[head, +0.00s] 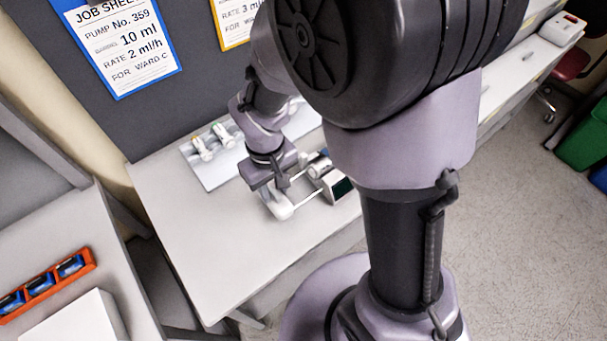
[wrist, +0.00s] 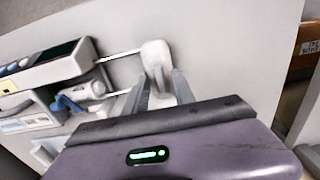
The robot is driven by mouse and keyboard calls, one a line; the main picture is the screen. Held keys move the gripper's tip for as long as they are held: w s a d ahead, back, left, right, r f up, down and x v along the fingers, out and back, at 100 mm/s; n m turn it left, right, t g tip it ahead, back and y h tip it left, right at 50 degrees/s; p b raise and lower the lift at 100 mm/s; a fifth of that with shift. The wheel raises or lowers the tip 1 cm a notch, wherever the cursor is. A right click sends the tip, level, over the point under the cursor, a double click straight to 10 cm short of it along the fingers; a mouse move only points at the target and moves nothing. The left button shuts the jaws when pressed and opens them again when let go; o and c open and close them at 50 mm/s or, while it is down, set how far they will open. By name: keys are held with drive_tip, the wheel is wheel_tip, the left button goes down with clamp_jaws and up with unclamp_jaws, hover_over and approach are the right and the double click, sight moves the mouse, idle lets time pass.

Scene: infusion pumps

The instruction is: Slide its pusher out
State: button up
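The pump (head: 338,188) lies on the light table with its dark screen facing up and to the right; it also shows at the left of the wrist view (wrist: 50,68). Its white pusher (head: 279,208) stands apart from the pump body on two thin rods. In the wrist view the pusher (wrist: 156,54) is between the two grey fingers of my gripper (wrist: 162,82), which press close to its sides. In the head view my gripper (head: 282,184) comes down over the pusher, and its fingertips are partly hidden.
A pale tray (head: 213,176) with syringes (head: 203,148) lies behind and left of my gripper. Job sheets (head: 125,45) hang on the dark panel. An orange rack (head: 45,285) is on another surface at left. The table front left is clear.

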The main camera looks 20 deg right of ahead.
sight(274, 192)
wheel_tip(274, 192, up, 7)
drive_tip(key=p, duration=0.6)
drive_tip(key=shift+r, duration=0.15)
